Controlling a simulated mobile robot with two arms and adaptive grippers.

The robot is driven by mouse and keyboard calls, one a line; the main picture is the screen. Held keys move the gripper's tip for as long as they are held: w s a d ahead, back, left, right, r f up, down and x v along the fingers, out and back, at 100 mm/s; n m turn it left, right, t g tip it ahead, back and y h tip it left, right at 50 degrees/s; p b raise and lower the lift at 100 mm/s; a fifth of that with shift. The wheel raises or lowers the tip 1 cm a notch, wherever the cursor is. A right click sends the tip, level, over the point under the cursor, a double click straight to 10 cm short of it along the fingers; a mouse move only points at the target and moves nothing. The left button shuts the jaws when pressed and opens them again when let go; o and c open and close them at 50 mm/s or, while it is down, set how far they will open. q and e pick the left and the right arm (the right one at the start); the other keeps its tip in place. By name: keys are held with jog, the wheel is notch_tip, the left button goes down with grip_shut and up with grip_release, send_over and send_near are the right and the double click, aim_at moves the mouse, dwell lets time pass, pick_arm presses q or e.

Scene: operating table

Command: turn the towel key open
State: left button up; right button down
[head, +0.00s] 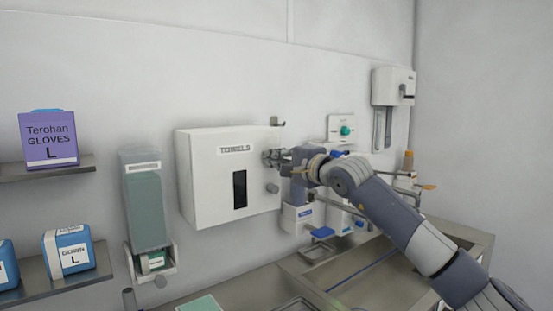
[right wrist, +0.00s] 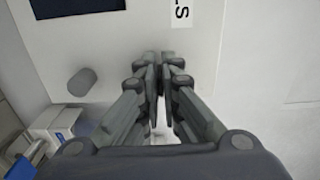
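The white towel dispenser (head: 208,175) with a TOWELS label and a dark window hangs on the wall. It also shows in the right wrist view (right wrist: 120,40). My right gripper (head: 270,158) is at the right part of its front face. In the right wrist view my right gripper (right wrist: 164,62) has its fingers drawn together, with only a narrow gap. I cannot make out the towel key; the fingertips hide what is between or behind them. A grey round knob (head: 272,188) sticks out below the fingertips, apart from them; it also shows in the right wrist view (right wrist: 82,82). My left gripper is not in view.
A soap dispenser (head: 146,200) hangs left of the towel box. Shelves with a purple glove box (head: 48,140) and a blue box (head: 69,250) are at the far left. White boxes (head: 297,217) and a metal sink (head: 400,275) are below my right arm.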

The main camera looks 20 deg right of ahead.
jog(key=shift+f, duration=0.1)
jog(key=c, duration=1.8)
grip_release()
jog(key=v, duration=1.2)
